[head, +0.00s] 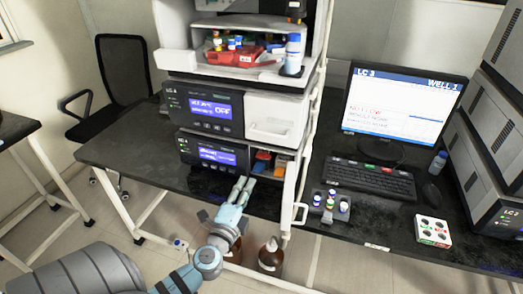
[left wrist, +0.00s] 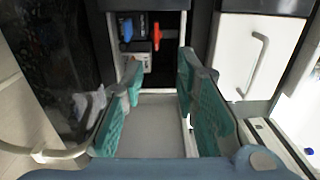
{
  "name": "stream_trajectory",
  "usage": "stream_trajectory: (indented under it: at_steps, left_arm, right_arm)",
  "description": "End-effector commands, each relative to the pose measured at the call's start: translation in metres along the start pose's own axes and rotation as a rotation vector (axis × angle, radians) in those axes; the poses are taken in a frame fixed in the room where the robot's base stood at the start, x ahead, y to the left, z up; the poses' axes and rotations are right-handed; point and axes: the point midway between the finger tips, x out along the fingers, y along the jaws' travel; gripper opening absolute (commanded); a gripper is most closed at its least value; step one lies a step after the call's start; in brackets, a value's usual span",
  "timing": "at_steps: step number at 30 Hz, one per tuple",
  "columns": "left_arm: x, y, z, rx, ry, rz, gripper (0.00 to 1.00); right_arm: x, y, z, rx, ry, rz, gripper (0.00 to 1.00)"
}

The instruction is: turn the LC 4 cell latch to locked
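The LC 4 stack (head: 205,88) stands at the middle of the bench in the head view. Its lowest module has an open bay on the right, with small orange and blue parts inside.
A vial rack (head: 330,206), keyboard (head: 368,180) and monitor (head: 404,104) are to the right. Brown bottles (head: 271,256) stand below.

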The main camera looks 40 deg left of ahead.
Motion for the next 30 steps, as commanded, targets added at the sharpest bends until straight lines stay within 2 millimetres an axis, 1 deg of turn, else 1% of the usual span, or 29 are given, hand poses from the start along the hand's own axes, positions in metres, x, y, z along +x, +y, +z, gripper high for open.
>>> stream_trajectory:
  at_steps: [2,5,9,12,15,19,27,29,30]
  left_arm:
    - [0.013,0.002,0.000,0.001,-0.001,-0.002,0.28]
    - [0.039,0.002,0.000,-0.001,-0.002,-0.001,0.28]
    - [0.082,0.004,0.000,-0.002,-0.002,0.001,0.28]
    - [0.107,0.005,0.000,-0.001,-0.002,0.002,0.28]
    - [0.124,0.006,-0.001,-0.002,-0.001,0.002,0.28]
    - [0.136,0.006,-0.001,-0.003,0.001,0.004,0.28]
    - [0.138,0.006,-0.001,-0.002,0.001,0.004,0.28]
    - [0.138,0.006,-0.001,-0.003,0.001,0.005,0.18]
    - [0.138,0.006,-0.001,-0.003,0.001,0.005,0.12]
  right_arm:
    - [0.001,0.000,0.000,0.000,0.000,0.000,0.40]
    - [-0.001,0.000,0.000,0.000,0.000,0.000,0.40]
    - [0.000,0.000,-0.001,0.000,0.001,0.000,0.40]
    - [0.003,0.000,0.000,0.000,0.001,0.000,0.40]
    - [0.006,-0.001,0.000,0.000,0.001,0.000,0.40]
    - [0.008,-0.001,0.000,0.000,0.001,0.000,0.40]
    - [0.007,-0.001,0.000,0.000,0.001,0.000,0.40]
    - [0.007,-0.001,0.000,0.000,0.001,0.000,0.40]
    - [0.007,-0.001,0.000,0.000,0.001,0.000,0.40]
